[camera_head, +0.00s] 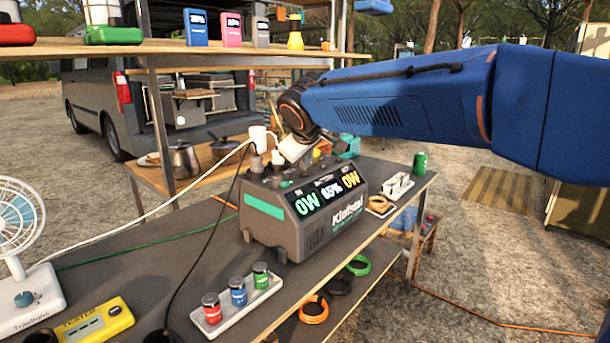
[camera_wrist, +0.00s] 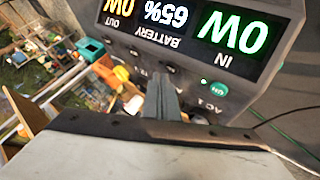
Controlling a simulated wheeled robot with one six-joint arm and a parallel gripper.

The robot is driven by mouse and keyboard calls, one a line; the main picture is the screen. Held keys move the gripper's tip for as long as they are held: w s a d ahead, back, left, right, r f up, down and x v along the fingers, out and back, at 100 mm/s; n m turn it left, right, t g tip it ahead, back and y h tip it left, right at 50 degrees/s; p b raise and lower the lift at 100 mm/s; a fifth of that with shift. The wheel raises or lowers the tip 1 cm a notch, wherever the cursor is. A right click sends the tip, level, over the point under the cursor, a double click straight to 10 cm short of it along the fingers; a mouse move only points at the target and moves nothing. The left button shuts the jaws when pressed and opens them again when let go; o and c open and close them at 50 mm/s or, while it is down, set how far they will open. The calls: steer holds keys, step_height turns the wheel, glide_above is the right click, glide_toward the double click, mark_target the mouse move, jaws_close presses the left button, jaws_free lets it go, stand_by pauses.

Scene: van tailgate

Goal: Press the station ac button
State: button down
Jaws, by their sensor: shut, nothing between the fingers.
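In the head view my wrist hangs above the station's top; the fingertips are hard to make out, and contact cannot be told.
A white cable and a dark cable run to the station. A tray of jars (camera_head: 238,296), a yellow device (camera_head: 95,322) and a fan (camera_head: 30,285) stand left of it. A green can (camera_head: 420,162) stands right. A shelf (camera_head: 230,48) hangs above the table.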

steer(key=shift+f, duration=0.1)
steer(key=shift+f, duration=0.3)
steer(key=shift+f, duration=0.15)
stand_by(0.5)
steer(key=shift+r, duration=0.6)
step_height(320, 180, up, 6)
stand_by(0.9)
steer(key=shift+d, duration=0.1)
